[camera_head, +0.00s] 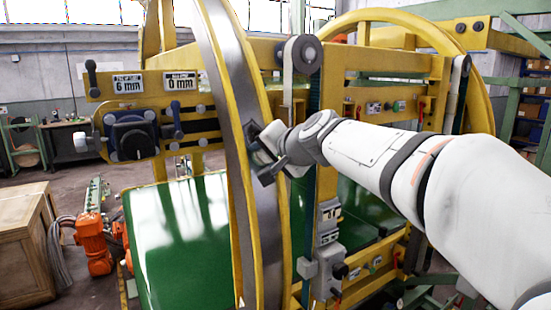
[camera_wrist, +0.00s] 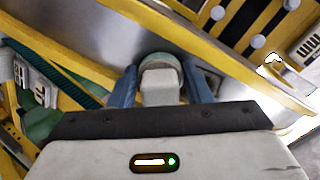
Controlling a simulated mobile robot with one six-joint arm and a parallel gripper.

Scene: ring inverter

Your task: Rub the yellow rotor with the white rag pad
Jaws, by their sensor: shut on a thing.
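The yellow rotor (camera_head: 236,95) is a tall upright ring with a grey metal band between yellow edges. It crosses the wrist view (camera_wrist: 90,32) on a slant. My gripper (camera_head: 257,153) is at the band, near the rotor's middle height. In the wrist view its blue fingers (camera_wrist: 160,78) are shut on the white rag pad (camera_wrist: 159,90), a pale block with a rounded greenish-grey end. That end lies against or very close to the grey band; contact cannot be told for sure. In the head view the pad is mostly hidden by my gripper.
A control panel (camera_head: 130,135) with a dark knob and labels stands left of the rotor. Yellow frame bars and a second yellow ring (camera_head: 430,28) stand to the right. A wooden crate (camera_head: 25,245) is at lower left.

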